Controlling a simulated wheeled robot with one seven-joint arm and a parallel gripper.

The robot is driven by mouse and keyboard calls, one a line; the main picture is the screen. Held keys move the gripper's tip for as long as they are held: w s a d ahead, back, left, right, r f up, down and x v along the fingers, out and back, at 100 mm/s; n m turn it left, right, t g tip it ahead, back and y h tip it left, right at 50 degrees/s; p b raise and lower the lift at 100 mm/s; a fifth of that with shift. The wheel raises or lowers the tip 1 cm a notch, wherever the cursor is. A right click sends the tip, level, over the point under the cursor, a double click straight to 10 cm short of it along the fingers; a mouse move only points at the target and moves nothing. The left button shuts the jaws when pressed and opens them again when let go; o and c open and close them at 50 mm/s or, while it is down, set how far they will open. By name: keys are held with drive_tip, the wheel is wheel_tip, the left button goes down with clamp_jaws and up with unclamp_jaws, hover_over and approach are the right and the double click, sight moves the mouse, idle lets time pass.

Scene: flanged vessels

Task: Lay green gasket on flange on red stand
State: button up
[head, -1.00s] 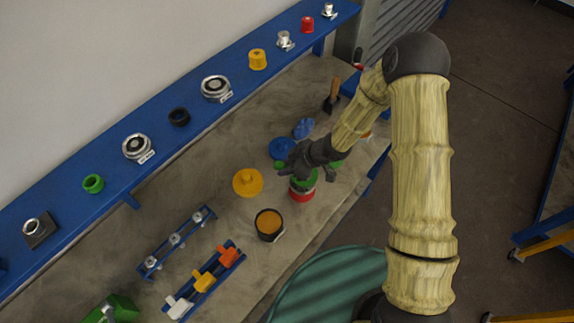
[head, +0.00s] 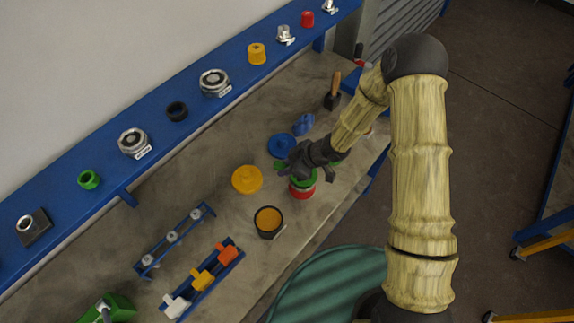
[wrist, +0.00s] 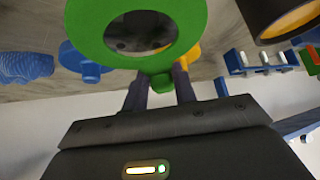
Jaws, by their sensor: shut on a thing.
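The green gasket (wrist: 190,22) is a flat ring with a small tab, and my gripper (wrist: 160,84) is shut on that tab in the wrist view. Through the ring's hole shows a grey surface with dark round spots; I cannot tell if it is the flange. In the head view my gripper (head: 312,160) is at the red stand (head: 302,193), and green (head: 303,181) shows directly above the red. The flange itself is hidden there. I cannot tell whether the gasket touches it.
A black cup with orange inside (head: 268,222), a yellow disc (head: 247,180) and a blue disc (head: 281,146) stand near the red stand. Blue racks (head: 175,240) lie at the lower left. A blue shelf (head: 150,125) with fittings runs along the back.

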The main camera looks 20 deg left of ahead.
drive_tip(key=shift+f+b, duration=0.55)
drive_tip(key=shift+f, duration=0.25)
drive_tip(key=o, duration=1.1)
drive_tip(key=shift+o, duration=0.2)
drive_tip(key=p+v, duration=0.2)
drive_tip(key=v, duration=1.5)
drive_tip(key=shift+r, duration=0.2)
drive_tip(key=shift+w+d, duration=0.1)
